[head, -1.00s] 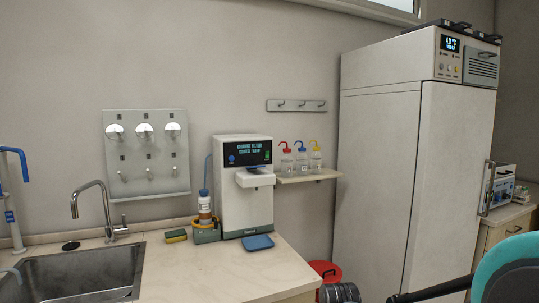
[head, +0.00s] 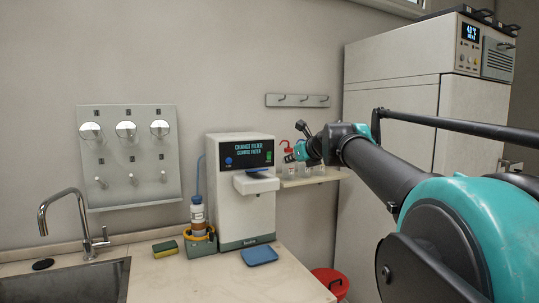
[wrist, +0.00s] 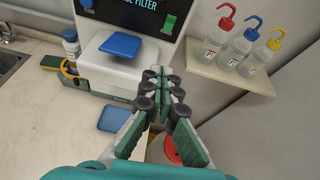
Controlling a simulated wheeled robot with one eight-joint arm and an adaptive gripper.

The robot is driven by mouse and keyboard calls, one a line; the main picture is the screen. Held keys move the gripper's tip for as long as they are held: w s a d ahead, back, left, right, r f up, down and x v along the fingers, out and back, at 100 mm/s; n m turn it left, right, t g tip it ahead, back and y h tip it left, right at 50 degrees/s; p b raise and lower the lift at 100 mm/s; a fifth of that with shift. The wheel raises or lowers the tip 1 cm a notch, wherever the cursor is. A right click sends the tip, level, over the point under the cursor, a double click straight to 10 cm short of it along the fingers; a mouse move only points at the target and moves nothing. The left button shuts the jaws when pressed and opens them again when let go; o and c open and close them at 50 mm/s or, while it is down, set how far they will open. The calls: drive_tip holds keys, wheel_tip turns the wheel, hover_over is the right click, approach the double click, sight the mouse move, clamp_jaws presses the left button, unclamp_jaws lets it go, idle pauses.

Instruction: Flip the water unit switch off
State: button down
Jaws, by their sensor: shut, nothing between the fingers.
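The water unit (head: 222,209) is a white box on the counter with a lit dark display reading "CHANGE FILTER". A small green switch (head: 269,156) sits at the right end of its dark panel; it also shows in the wrist view (wrist: 169,24). Its exact on or off position is too small to tell. My gripper (head: 295,151) is shut and empty, just right of the panel in the head view. In the wrist view my gripper (wrist: 161,74) appears below the green switch, with a visible gap between them.
A blue knob (wrist: 88,4) is at the panel's left. A blue tray (head: 259,255) lies on the counter in front. Wash bottles (wrist: 237,50) stand on a shelf (wrist: 205,61) at right. A sponge, bottle holder and sink are left. A red bin (head: 332,281) stands below.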

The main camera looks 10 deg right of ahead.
drive_tip(key=shift+w+d+r+m+t, duration=0.1)
drive_tip(key=shift+w+r+m+t, duration=0.2)
drive_tip(key=shift+r+m, duration=0.35)
drive_tip(key=shift+w, duration=0.15)
approach(269, 156)
drive_tip(key=f, duration=0.1)
drive_tip(key=w+f, duration=0.1)
drive_tip(key=f, duration=0.1)
drive_tip(key=shift+w+a+f, duration=0.2)
drive_tip(key=shift+w+a, duration=0.1)
drive_tip(key=w, duration=0.2)
drive_tip(key=w+a+r, duration=0.1)
drive_tip(key=shift+w+a+r, duration=0.1)
drive_tip(key=shift+w+r, duration=0.2)
drive_tip(key=shift+w, duration=0.05)
